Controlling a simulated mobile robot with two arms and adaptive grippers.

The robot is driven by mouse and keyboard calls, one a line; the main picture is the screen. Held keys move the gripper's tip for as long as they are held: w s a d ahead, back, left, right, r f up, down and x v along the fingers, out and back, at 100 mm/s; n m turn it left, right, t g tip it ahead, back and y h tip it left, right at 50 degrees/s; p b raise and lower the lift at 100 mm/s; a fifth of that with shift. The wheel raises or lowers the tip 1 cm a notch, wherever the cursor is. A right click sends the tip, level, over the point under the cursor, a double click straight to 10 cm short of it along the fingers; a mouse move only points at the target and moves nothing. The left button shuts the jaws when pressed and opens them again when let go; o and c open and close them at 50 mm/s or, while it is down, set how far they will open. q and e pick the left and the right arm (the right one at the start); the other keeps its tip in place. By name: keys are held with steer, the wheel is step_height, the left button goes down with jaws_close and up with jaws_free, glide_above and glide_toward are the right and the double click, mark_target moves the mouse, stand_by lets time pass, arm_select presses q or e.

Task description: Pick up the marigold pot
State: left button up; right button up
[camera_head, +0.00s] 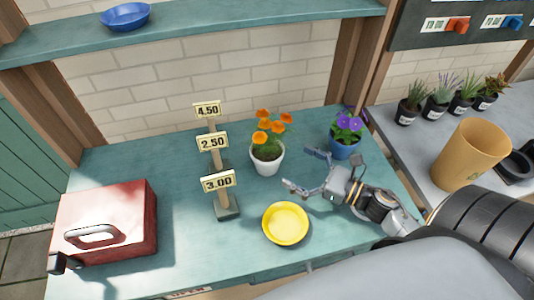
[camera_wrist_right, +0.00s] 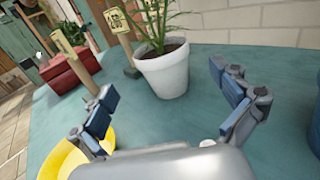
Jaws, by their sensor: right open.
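The marigold pot is a white pot (camera_head: 267,162) with orange flowers (camera_head: 272,125), standing upright on the teal table at the back middle. In the right wrist view the white pot (camera_wrist_right: 163,72) stands ahead, beyond the fingers, with green stems; its blooms are cut off at the top. My right gripper (camera_head: 303,170) is open and empty, to the right of and in front of the pot and apart from it. In the right wrist view its fingers (camera_wrist_right: 165,92) are spread wide, with bare tabletop between them. My left gripper is not clearly seen.
A yellow dish (camera_head: 285,224) lies in front of the gripper. A blue pot with purple flowers (camera_head: 345,145) stands behind it, to the right. Price signs (camera_head: 218,183) stand left of the white pot. A red box (camera_head: 105,220) is at the left. Table between is clear.

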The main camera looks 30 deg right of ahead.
mark_target(282, 158)
steer(key=x, duration=0.3)
steer(key=shift+w+a+p, duration=0.1)
steer(key=shift+w+p, duration=0.2)
steer(key=shift+p, duration=0.1)
steer(key=shift+w+a+r+p, duration=0.1)
steer(key=shift+w+a+p, duration=0.2)
steer(key=shift+w+p, duration=0.15)
steer(key=x, duration=0.1)
steer(key=p+x, duration=0.1)
steer(key=x, duration=0.1)
steer(key=shift+w+a+f+p, duration=0.15)
steer(key=shift+w+f+p, duration=0.05)
steer(key=shift+w+p, duration=0.1)
steer(key=shift+w+a+f, duration=0.1)
steer(key=shift+w+a, duration=0.1)
steer(key=shift+w, duration=0.1)
steer(key=shift+c, duration=0.4)
steer(key=c, duration=1.1)
steer(key=shift+c, duration=1.3)
